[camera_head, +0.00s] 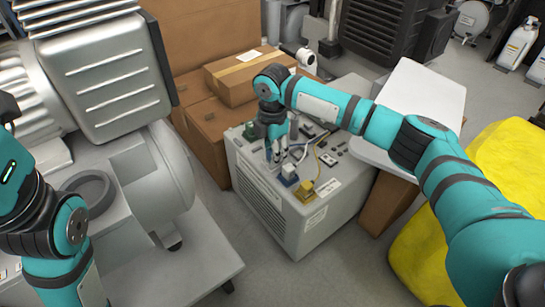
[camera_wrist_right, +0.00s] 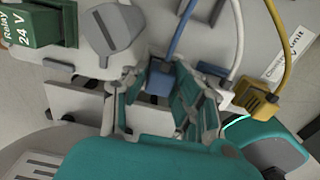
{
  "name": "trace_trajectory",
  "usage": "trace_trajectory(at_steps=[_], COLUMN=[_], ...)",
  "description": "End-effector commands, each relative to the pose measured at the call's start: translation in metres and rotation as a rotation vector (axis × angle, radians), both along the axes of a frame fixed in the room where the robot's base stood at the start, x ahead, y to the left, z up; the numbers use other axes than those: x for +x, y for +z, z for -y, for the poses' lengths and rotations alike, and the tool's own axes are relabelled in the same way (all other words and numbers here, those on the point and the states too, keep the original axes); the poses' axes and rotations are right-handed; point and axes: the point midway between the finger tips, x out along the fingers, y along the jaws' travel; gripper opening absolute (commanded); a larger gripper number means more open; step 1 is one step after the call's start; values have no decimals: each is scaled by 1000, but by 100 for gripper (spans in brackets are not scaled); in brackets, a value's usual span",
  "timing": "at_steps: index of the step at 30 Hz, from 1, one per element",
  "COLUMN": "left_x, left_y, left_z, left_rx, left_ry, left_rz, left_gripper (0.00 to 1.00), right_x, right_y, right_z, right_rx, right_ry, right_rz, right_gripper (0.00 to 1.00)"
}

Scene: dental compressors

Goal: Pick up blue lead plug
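The blue lead plug (camera_wrist_right: 158,82) sits at the end of a blue cable in the right wrist view. In the head view a blue plug (camera_head: 289,172) shows on top of the grey control unit (camera_head: 325,215), just right of and below my right gripper. My right gripper (camera_head: 277,154) points down over the unit. In the wrist view its fingers (camera_wrist_right: 160,98) are spread apart, with the blue plug in the gap between them. I cannot tell whether either finger touches it. Of my left arm only links show at the left edge; its gripper is out of view.
A white plug (camera_wrist_right: 227,98) and a yellow plug (camera_wrist_right: 260,103) are close on the right. A green relay (camera_wrist_right: 38,24) stands at upper left. Cardboard boxes (camera_head: 206,130) stand behind the unit, a white-topped box (camera_head: 425,88) to its right, and a large compressor (camera_head: 110,80) to its left.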

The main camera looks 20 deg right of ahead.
Motion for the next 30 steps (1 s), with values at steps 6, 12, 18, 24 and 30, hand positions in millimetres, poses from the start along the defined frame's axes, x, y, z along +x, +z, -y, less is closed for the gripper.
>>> trace_trajectory(at_steps=[6,12,18,24,30], left_x=[0,0,9,21,27], left_y=[0,2,-1,-9,-20], left_z=[0,0,-1,-3,-4], left_rx=[0,0,-2,-6,-11], left_ry=[0,-1,-1,-5,-9], left_rz=[0,1,-41,-113,-175], left_gripper=[0,0,0,0,0], right_x=[0,0,0,0,0], right_y=[0,2,22,57,89], right_z=[0,0,0,0,-1], right_rx=[0,0,0,0,0], right_ry=[0,0,0,0,1], right_rz=[0,0,0,1,0], right_gripper=[3,3,3,3,3])
